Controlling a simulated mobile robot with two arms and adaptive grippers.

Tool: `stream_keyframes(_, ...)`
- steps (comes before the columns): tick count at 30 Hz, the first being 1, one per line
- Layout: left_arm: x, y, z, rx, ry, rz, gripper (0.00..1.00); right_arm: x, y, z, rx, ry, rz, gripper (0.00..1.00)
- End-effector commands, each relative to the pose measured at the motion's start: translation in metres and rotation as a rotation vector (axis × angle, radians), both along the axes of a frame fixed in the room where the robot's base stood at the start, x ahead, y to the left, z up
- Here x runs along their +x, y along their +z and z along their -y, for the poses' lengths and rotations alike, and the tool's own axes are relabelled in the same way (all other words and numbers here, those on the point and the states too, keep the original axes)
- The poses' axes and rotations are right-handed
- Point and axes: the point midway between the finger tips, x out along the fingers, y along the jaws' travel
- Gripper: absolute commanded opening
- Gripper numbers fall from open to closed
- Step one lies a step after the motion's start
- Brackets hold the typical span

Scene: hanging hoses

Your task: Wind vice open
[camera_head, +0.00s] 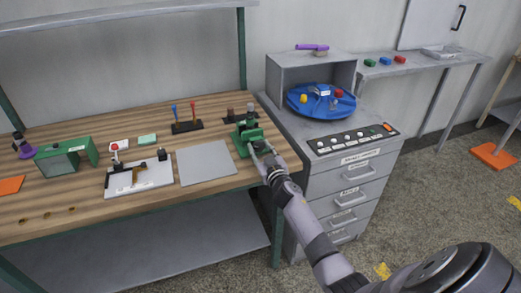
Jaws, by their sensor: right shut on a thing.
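The green vice (244,133) stands at the right end of the wooden workbench, near its front corner. My right arm comes in from the lower right. My right gripper (261,148) is at the front of the vice, shut on its handle. The handle is mostly hidden by the gripper, and the opening between the jaws is too small to judge. My left gripper is not in view.
A grey plate (206,162) lies just left of the vice. Behind it stands a rack with blue and red handles (187,127). A grey drawer cabinet (345,185) with a blue round tray (309,112) stands to the right.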

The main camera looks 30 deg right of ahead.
Motion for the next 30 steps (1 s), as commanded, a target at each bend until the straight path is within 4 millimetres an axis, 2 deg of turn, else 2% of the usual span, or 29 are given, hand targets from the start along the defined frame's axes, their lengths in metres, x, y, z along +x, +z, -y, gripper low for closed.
stream_keyframes(5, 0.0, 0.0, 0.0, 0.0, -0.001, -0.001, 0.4, 0.0, 0.0, 0.0, 0.0, 0.0, 0.0, 0.09)
stream_keyframes(17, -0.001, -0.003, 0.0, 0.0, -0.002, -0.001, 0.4, 0.0, -0.001, 0.0, -0.076, 0.001, -0.019, 0.09)
stream_keyframes(30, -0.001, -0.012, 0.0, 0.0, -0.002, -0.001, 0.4, 0.0, -0.002, 0.0, -0.431, 0.002, -0.104, 0.09)
